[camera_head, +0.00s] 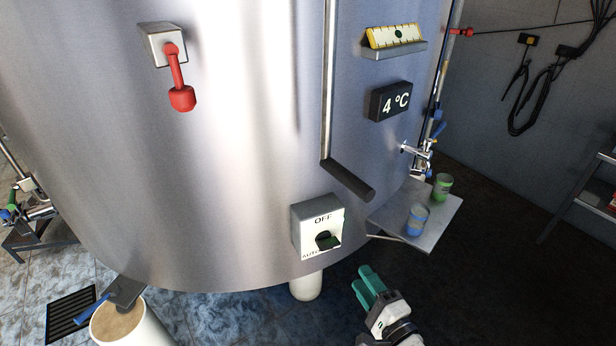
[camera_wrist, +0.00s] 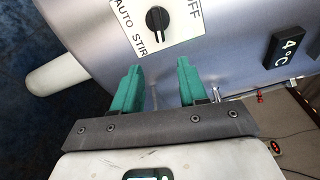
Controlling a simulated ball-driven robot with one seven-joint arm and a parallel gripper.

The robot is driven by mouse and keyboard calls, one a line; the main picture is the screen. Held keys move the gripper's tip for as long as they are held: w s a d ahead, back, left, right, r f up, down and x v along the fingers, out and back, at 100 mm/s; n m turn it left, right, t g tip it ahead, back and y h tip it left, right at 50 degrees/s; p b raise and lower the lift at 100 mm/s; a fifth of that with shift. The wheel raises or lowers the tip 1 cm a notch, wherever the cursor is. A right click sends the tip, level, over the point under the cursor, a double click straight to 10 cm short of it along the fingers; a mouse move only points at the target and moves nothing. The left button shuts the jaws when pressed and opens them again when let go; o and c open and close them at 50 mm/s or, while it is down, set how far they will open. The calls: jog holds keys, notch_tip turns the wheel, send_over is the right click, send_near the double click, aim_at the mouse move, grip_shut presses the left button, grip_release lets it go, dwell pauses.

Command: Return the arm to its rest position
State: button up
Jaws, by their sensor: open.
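My gripper (camera_head: 371,286) is at the lower right of the head view, in front of the tank and below the switch box. Its two teal fingers also show in the wrist view (camera_wrist: 157,90), spread apart with nothing between them. The switch box (camera_head: 318,227) on the tank wall is marked OFF and AUTO, with a dark knob. In the wrist view the switch plate (camera_wrist: 158,25) shows AUTO, STIR and OFF, beyond the fingertips and apart from them.
The steel tank (camera_head: 230,130) fills the view's middle. A small shelf (camera_head: 440,222) with a green cup (camera_head: 441,187) and a blue cup (camera_head: 417,219) juts out near my gripper. A white bucket (camera_head: 140,330) stands at lower left. Dark floor (camera_head: 520,290) at right is clear.

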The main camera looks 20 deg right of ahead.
jog(key=shift+a, duration=0.1)
jog(key=s+a+f+n+g+y, duration=0.1)
jog(key=s+a+f+n+g, duration=0.1)
jog(key=s+f+n+g, duration=0.35)
jog(key=s+a+f+n+g+y, duration=0.1)
jog(key=s+a+f+n+g, duration=0.1)
jog(key=s+n+g, duration=0.4)
jog(key=s+d+n+g+h, duration=0.2)
jog(key=s+d+n, duration=0.1)
jog(key=s, duration=0.5)
jog(key=s+d+n+g+h, duration=0.2)
jog(key=s+d+n+g, duration=0.1)
jog(key=s, duration=0.5)
jog(key=shift+s+d+r+n+h, duration=0.3)
jog(key=shift+s+d+n+h, duration=0.1)
jog(key=shift+d, duration=0.5)
